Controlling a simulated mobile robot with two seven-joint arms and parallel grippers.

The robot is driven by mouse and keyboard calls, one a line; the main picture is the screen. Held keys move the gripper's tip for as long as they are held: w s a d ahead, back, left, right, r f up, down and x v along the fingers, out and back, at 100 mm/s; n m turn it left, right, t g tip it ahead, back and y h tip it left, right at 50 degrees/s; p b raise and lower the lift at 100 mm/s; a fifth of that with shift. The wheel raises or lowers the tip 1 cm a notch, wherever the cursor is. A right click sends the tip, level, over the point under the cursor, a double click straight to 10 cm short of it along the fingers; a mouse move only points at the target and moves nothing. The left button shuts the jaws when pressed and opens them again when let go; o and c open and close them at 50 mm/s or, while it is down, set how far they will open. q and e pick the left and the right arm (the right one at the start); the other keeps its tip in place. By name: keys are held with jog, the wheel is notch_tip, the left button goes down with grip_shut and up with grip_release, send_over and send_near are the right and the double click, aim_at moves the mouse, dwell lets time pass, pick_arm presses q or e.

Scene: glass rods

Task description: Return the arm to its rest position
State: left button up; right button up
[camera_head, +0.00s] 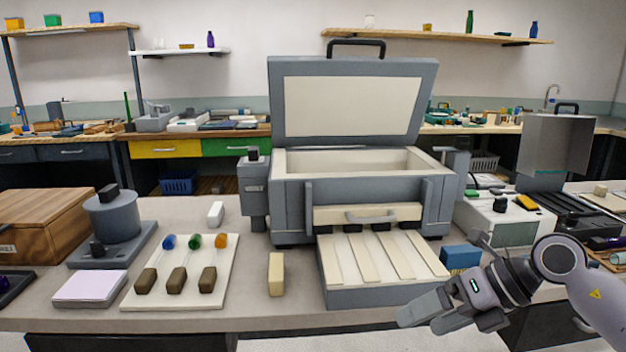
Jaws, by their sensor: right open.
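My right gripper (428,322) is at the lower right, just off the front edge of the table and below the front tray's right corner. It is open and nothing shows in it. My right arm comes in from the right edge. My left gripper is not in view. Glass rods with blue, green and orange ends (194,242) and dark brown handles lie on a cream board (216,293) at the left. A grey box-like kiln (282,207) stands in the middle with its lid (352,68) raised. Its slatted front tray (372,295) sticks out toward me.
A cream block (276,274) stands between board and tray. A blue block (461,256) sits right of the tray, close to my right arm. A grey cylindrical device (112,218), a pale pad (91,288) and a wooden box (40,222) are at the left. Room is free before the table.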

jog(key=s+a+r+m+t+y+p, duration=0.3)
jog(key=s+a+m+t+y, duration=0.1)
jog(key=a+m+y, duration=0.5)
jog(key=s+d+f+m+t+h+p, duration=0.1)
jog(key=d+f+m+t+h, duration=0.35)
jog(key=m, duration=0.55)
jog(key=s+d+f+m+t+h+p, duration=0.1)
jog(key=d+f+m+t+h, duration=0.2)
jog(key=f+m+t+h, duration=0.5)
jog(key=s+d+f+m+g+h+p, duration=0.1)
jog(key=s+d+f+m+g+h, duration=0.2)
jog(key=s+f+m+g, duration=0.5)
jog(key=s+f+m, duration=0.2)
jog(key=s+f, duration=0.2)
jog(key=s, duration=0.1)
jog(key=shift+d+f+p, duration=0.25)
jog(key=shift+f+p, duration=0.05)
jog(key=shift+f, duration=0.05)
jog(key=shift+g, duration=0.25)
